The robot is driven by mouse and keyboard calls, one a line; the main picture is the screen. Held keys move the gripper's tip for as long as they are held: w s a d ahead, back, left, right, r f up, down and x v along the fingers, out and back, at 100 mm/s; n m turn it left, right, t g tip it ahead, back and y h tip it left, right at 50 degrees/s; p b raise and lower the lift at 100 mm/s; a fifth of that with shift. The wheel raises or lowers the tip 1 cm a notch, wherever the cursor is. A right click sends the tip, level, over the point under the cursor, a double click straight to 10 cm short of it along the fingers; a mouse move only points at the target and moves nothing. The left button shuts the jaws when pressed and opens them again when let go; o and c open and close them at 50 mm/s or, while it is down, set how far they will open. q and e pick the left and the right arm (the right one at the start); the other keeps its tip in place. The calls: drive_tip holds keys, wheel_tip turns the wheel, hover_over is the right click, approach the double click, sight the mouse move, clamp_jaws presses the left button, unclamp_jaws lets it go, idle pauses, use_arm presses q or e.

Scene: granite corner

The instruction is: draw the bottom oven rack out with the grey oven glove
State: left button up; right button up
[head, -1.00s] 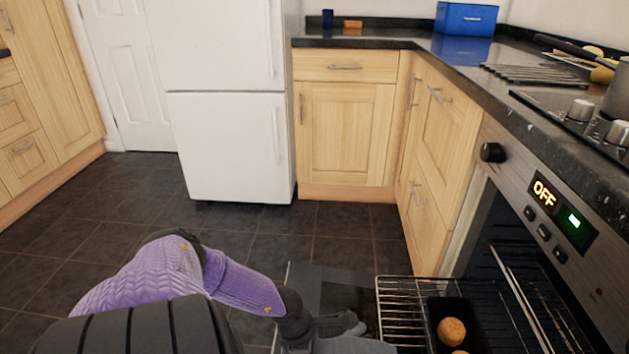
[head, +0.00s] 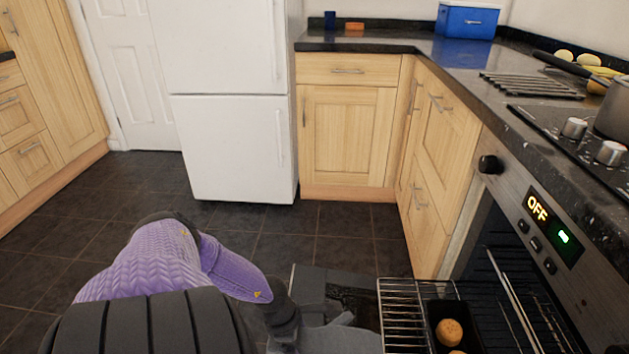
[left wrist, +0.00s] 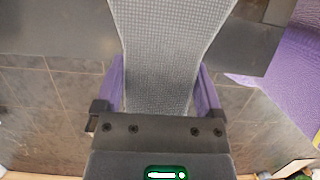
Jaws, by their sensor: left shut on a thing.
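My left gripper (head: 298,335) is low in the head view, at the left side of the wire oven rack (head: 402,312). In the left wrist view its two purple fingers (left wrist: 160,82) are shut on the grey oven glove (left wrist: 170,40), a quilted strip running up between them. The glove (head: 345,338) shows partly at the bottom of the head view. The rack sticks out of the open oven and carries a black tin (head: 436,318) with round brown buns (head: 449,332). Whether the glove touches the rack, I cannot tell. My right gripper is out of view.
The open oven door (head: 312,282) lies low beside the rack. The oven panel (head: 560,240) reads OFF. The worktop (head: 450,62) holds a blue box (head: 466,20), a black grate (head: 530,85) and a pot (head: 613,108). Dark tiled floor (head: 250,240) is open toward the white fridge (head: 235,150).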

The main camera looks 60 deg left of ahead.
use_arm(q)
drive_tip(key=s+a+r+p, duration=0.2)
drive_tip(key=s+a, duration=0.1)
drive_tip(key=s, duration=0.3)
drive_tip(key=shift+s+a, duration=0.15)
drive_tip(key=shift+a, duration=0.25)
